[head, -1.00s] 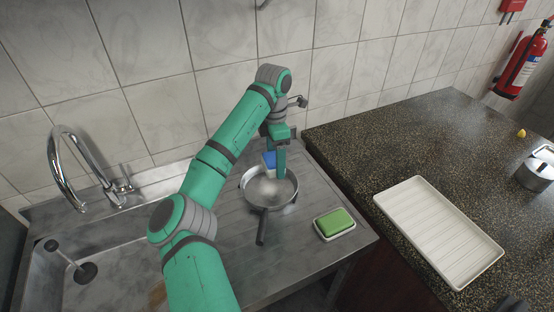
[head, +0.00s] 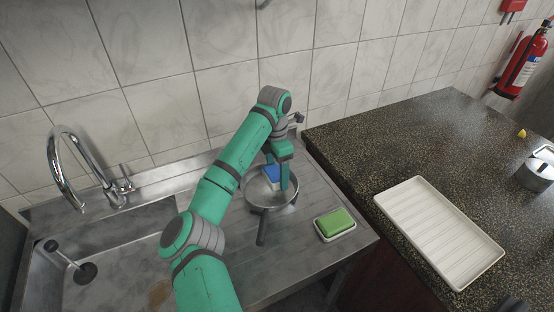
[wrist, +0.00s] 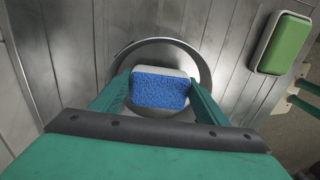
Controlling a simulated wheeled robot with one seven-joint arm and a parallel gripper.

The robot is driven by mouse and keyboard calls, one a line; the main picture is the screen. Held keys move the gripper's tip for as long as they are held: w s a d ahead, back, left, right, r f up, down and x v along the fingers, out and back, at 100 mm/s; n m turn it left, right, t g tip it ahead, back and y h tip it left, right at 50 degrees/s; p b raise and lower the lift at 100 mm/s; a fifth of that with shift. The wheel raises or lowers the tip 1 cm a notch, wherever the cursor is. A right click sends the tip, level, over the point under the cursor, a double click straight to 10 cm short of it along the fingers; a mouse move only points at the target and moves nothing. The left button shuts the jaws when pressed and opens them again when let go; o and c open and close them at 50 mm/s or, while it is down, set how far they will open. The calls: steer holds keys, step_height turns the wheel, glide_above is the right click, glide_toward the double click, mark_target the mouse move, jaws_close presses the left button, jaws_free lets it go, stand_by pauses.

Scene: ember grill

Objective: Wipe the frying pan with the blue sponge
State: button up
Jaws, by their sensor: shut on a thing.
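The blue sponge (wrist: 160,92) has a blue face and a white layer. My gripper (head: 279,183) is shut on it, one finger at each side in the wrist view. In the head view the sponge (head: 272,175) is low inside the frying pan (head: 269,208), near its far wall, partly hidden by a finger. I cannot tell for certain whether it touches the pan floor. The pan is grey metal and sits on the steel drainboard, its dark handle (head: 262,230) toward the front. The pan rim (wrist: 206,77) surrounds the sponge in the wrist view.
A green sponge (head: 334,222) lies in a white dish right of the pan. The sink basin (head: 120,262) and tap (head: 66,165) are at left. A dark speckled counter (head: 360,140) with a white ribbed tray (head: 440,232) is at right. The tiled wall stands behind.

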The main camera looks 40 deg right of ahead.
mark_target(268, 174)
step_height(268, 174, down, 2)
steer(key=shift+f, duration=0.1)
steer(key=shift+a, duration=0.35)
steer(key=shift+c, duration=0.4)
steer(key=shift+s+a+f, duration=0.1)
steer(key=shift+a+f, duration=0.05)
steer(key=shift+a, duration=0.2)
steer(key=shift+w+a, duration=0.3)
steer(key=shift+a, duration=0.4)
steer(key=shift+w+a, duration=0.3)
steer(key=shift+a, duration=0.4)
steer(key=shift+s+d, duration=0.2)
steer(key=shift+d, duration=0.45)
steer(key=shift+s+d, duration=0.2)
steer(key=shift+d, duration=0.55)
steer(key=shift+s+d, duration=0.15)
steer(key=shift+d, duration=0.6)
steer(key=shift+a+r, duration=0.1)
steer(key=shift+r, duration=4.05)
